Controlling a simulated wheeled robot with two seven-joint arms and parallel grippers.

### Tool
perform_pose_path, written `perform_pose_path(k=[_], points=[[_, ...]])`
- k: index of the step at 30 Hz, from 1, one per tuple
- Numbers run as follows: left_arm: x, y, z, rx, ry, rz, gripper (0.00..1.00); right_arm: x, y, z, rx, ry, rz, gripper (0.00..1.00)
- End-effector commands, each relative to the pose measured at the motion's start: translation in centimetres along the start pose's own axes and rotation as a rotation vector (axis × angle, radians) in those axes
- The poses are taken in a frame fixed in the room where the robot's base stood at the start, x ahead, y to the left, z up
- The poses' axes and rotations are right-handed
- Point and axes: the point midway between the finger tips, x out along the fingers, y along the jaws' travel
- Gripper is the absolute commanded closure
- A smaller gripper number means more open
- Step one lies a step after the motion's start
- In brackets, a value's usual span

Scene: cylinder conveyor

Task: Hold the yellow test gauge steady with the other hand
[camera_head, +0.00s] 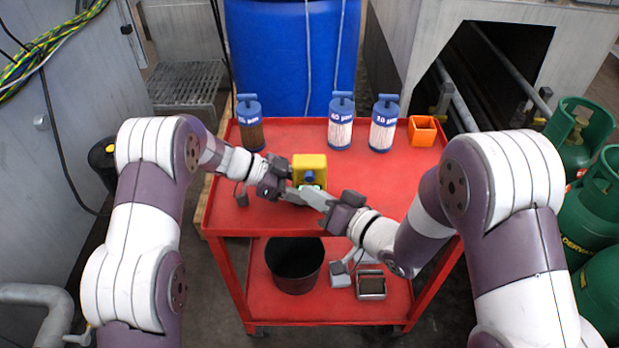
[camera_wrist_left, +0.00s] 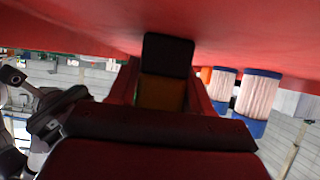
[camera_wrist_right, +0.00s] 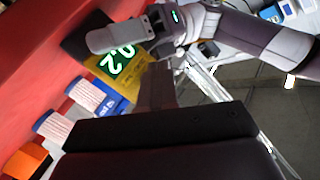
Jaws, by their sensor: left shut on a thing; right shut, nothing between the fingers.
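The yellow test gauge (camera_head: 309,163) stands near the middle of the red cart's top, with a blue round part on its front. My left gripper (camera_head: 285,190) is shut on it from the left. In the left wrist view a shaded strip of the gauge (camera_wrist_left: 160,93) shows behind the dark finger. In the right wrist view the gauge (camera_wrist_right: 104,70) shows a green "0.2" readout, partly covered by the left gripper (camera_wrist_right: 122,36). My right gripper (camera_head: 312,198) is shut and empty, just in front of the gauge; whether it touches is unclear.
Three blue-capped filter cylinders (camera_head: 340,122) and an orange open box (camera_head: 422,131) stand at the back of the red cart (camera_head: 390,180). A black bucket (camera_head: 294,262) sits on the lower shelf. A blue drum (camera_head: 270,60) is behind; green gas bottles (camera_head: 580,212) stand at right.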

Motion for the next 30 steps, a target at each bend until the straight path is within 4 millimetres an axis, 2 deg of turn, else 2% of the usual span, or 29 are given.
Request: perform_pose_path(k=[30], points=[[-0.01, -0.02, -0.03, 0.000, 0.000, 0.000, 0.87, 0.65, 0.46, -0.50, 0.000, 0.000, 0.000, 1.00]])
